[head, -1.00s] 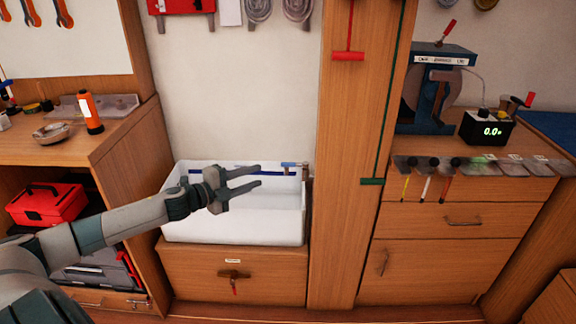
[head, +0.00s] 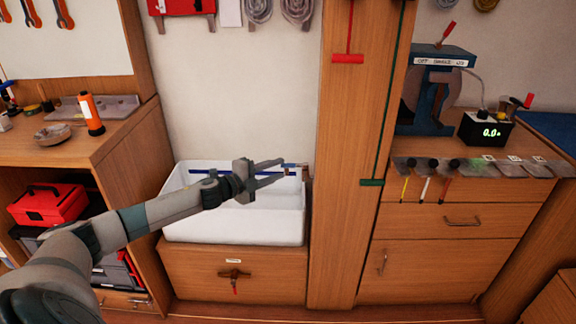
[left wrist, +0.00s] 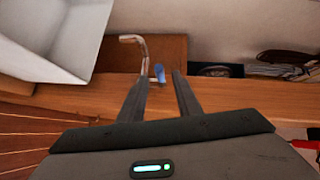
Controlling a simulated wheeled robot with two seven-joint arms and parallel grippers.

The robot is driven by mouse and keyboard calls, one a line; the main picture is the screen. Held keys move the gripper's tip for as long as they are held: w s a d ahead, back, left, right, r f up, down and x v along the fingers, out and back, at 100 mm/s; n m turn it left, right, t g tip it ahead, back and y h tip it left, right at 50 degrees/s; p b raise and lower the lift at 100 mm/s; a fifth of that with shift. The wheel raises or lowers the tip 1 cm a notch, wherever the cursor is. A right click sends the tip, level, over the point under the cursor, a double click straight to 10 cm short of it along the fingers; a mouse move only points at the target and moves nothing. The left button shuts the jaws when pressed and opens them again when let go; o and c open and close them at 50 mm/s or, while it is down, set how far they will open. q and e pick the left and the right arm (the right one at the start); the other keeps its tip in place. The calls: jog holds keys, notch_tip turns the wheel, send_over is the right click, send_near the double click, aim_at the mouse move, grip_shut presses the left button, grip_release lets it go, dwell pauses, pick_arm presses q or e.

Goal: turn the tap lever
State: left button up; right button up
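The tap stands at the back right corner of a white sink (head: 235,228). Its blue lever shows in the left wrist view (left wrist: 159,71), beside the pale metal spout (left wrist: 136,43). My left gripper (head: 284,169) reaches over the sink from the left with its two fingers apart. In the left wrist view the lever appears between the two fingertips (left wrist: 160,76), nearer the left one. I cannot tell whether either finger touches it. In the head view the fingers partly cover the tap. My right gripper is not in view.
A tall wooden post (head: 340,235) stands close to the right of the sink. A wooden bench (head: 100,148) with an orange flashlight (head: 91,114) is at the left. A drawer front (head: 190,270) with a handle lies below the sink. The sink basin looks empty.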

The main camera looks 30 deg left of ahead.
aim_at(288, 166)
pick_arm(q)
jog(key=x, duration=0.4)
jog(key=shift+w+d+f, duration=0.1)
jog(key=shift+w, duration=0.25)
jog(key=shift+w+d, duration=0.1)
jog(key=shift+w, duration=0.25)
jog(key=shift+f, duration=0.1)
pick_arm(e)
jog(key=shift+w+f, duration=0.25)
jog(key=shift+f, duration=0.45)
